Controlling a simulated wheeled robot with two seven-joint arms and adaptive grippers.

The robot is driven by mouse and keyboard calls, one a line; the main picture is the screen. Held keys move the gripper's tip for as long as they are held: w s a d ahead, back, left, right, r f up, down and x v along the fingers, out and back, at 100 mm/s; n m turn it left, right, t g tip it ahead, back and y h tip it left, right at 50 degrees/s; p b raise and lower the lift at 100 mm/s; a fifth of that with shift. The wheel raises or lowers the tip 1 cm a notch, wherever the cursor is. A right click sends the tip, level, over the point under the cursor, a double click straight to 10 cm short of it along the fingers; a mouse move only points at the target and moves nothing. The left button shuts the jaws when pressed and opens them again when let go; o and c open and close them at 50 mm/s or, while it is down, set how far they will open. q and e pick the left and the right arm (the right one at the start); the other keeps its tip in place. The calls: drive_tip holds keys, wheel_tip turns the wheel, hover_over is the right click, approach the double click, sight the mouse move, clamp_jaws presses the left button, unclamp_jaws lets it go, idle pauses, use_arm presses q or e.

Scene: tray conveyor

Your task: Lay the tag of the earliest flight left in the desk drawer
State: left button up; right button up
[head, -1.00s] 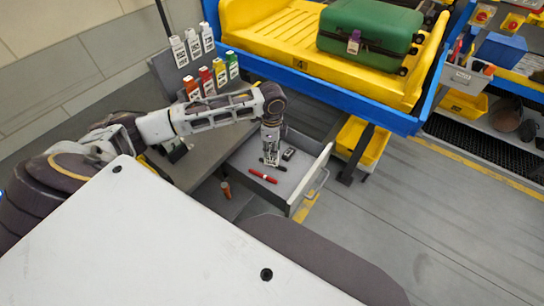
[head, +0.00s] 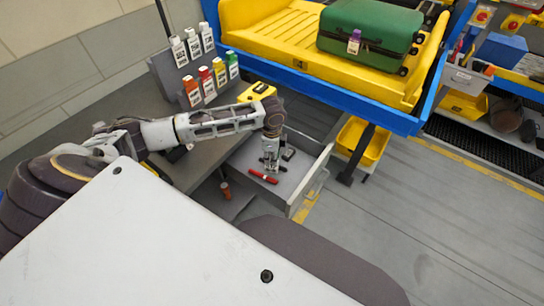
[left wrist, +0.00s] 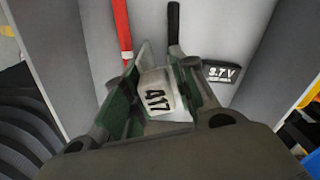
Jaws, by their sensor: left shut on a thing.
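My left gripper (head: 269,168) points down inside the open desk drawer (head: 296,196). In the left wrist view it is shut on a white tag (left wrist: 157,98) with the number 417, held between the dark fingers over the drawer's pale floor. I cannot tell whether the tag touches the floor. A red marker (head: 262,177) lies near the gripper and also shows in the left wrist view (left wrist: 122,25). A black block marked S.T.V (left wrist: 221,73) lies to the right, and a black pen (left wrist: 173,25) lies ahead. My right gripper is not in view.
A rack (head: 166,75) on the desk holds a row of white tags (head: 193,44) and a row of coloured tags (head: 205,84). A yellow object (head: 258,91) sits behind my arm. The yellow conveyor tray (head: 270,38) bears a green suitcase (head: 369,32).

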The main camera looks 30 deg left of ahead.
use_arm(q)
drive_tip(key=o, duration=0.6)
drive_tip(key=shift+f, duration=0.1)
drive_tip(key=o, duration=0.3)
drive_tip(key=shift+o, duration=0.7)
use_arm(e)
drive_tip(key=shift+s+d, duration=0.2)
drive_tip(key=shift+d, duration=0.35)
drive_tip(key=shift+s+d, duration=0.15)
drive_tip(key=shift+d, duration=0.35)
